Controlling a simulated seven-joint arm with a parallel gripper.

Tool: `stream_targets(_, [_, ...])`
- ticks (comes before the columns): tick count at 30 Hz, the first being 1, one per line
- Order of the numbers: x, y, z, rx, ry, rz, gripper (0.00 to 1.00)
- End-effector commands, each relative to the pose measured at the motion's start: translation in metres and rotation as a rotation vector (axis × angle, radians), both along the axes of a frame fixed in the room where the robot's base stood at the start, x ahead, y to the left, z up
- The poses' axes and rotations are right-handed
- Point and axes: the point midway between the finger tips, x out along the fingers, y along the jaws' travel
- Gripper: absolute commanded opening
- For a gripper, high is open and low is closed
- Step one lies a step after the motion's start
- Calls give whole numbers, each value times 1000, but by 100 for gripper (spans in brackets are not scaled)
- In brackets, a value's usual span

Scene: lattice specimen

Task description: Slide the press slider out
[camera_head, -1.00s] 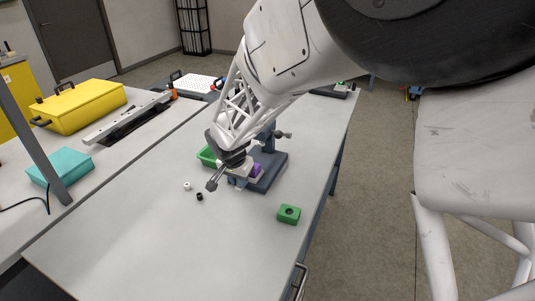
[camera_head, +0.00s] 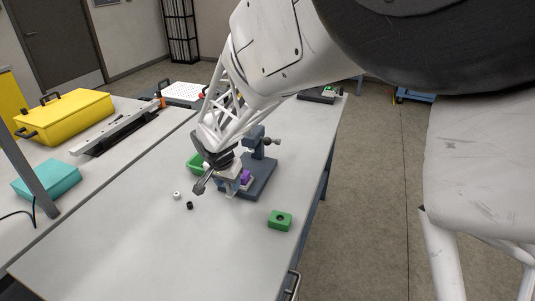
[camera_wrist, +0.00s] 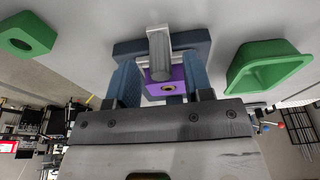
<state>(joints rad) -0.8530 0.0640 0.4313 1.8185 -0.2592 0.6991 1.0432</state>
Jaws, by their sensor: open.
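The press (camera_head: 264,178) stands on the table with a dark blue-grey base and a small upright post and knob. A purple block (camera_head: 246,178) sits at its near side, partly hidden by my gripper. My gripper (camera_wrist: 160,82) is open, with one blue-grey finger on each side of the purple block. I cannot tell whether the fingers touch it. I cannot single out the slider with certainty.
A green tray (camera_head: 195,163) stands just behind and left of my gripper. A green block with a hole (camera_head: 280,221) lies in front right of the press. A white ring (camera_head: 177,195) and a black ring (camera_head: 189,205) lie left. The table's front is clear.

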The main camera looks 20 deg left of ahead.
Motion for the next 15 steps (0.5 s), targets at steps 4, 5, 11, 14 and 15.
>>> stream_targets(4, [-3,0,14,2,-2,0,47])
stream_targets(5, [-3,0,16,2,-2,0,47])
stream_targets(11, [-6,0,28,1,-1,0,47])
stream_targets(14, [-7,0,30,1,0,0,47])
stream_targets(15, [-7,0,30,1,0,0,47])
